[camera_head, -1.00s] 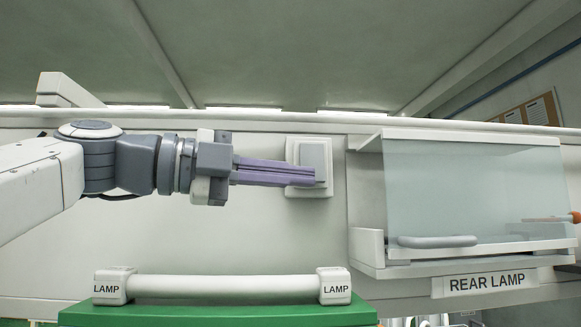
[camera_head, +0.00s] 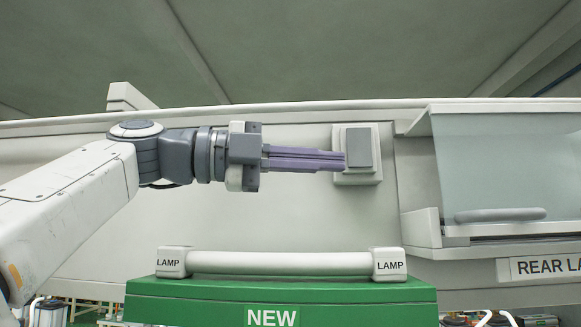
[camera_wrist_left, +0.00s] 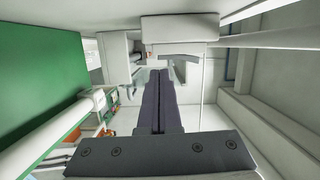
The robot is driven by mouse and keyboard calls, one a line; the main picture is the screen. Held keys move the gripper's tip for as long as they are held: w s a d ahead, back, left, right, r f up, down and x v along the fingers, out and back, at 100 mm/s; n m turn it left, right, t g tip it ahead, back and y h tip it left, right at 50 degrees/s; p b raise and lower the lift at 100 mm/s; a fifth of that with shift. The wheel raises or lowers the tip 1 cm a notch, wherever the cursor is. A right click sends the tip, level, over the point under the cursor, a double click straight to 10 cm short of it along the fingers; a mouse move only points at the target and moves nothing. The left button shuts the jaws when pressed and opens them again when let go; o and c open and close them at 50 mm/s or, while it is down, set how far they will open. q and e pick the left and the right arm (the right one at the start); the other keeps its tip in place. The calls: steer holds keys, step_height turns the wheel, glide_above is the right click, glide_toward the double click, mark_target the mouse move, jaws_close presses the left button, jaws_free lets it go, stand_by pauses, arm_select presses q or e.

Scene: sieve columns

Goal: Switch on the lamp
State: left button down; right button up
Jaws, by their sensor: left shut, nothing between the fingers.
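The white lamp tube (camera_head: 280,262) lies level between two end blocks marked LAMP, on top of a green box (camera_head: 180,297) marked NEW. A square wall switch with a grey rocker (camera_head: 359,147) on a pale base is on the panel above and to the right of the tube. My left gripper (camera_head: 342,160) points right with its purple fingers shut and empty. Its tips overlap the left edge of the switch in the head view; I cannot tell whether they touch. The fingers also show in the left wrist view (camera_wrist_left: 162,80). My right gripper is not in view.
A cabinet with a clear cover (camera_head: 505,160) and a grey handle (camera_head: 500,215) stands to the right of the switch. A REAR LAMP label (camera_head: 545,267) sits below it. The pale panel between my arm and the tube is clear.

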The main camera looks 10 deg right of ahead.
arm_select(q)
steer(key=a+b, duration=0.1)
steer(key=a, duration=0.7)
steer(key=shift+a, duration=0.15)
steer(key=shift+s, duration=0.15)
